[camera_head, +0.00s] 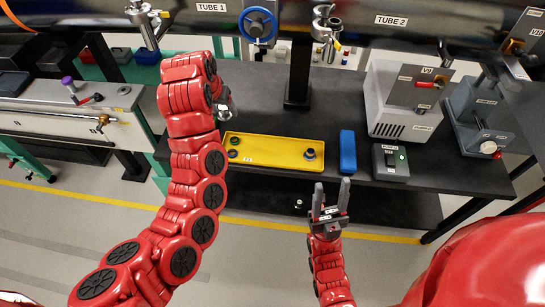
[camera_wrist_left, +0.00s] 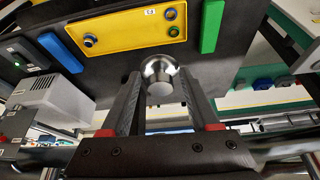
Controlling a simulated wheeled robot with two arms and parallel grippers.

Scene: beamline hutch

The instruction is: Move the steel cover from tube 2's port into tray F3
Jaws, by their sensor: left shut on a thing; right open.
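The steel cover (camera_wrist_left: 159,76) is a shiny rounded piece held between the fingers of my left gripper (camera_wrist_left: 158,92) in the left wrist view. In the head view my left gripper (camera_head: 222,103) is at the left end of the yellow tray (camera_head: 272,151), partly hidden by its own arm. A metal port (camera_head: 327,25) hangs from the tube left of the TUBE 2 label (camera_head: 391,20). My right gripper (camera_head: 330,203) is open and empty, in front of the bench.
A blue block (camera_head: 348,152) lies right of the tray, with a dark control box (camera_head: 390,162) and a grey pump unit (camera_head: 400,100) further right. A black post (camera_head: 299,75) stands behind the tray. Bare black bench (camera_head: 265,90) shows behind it.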

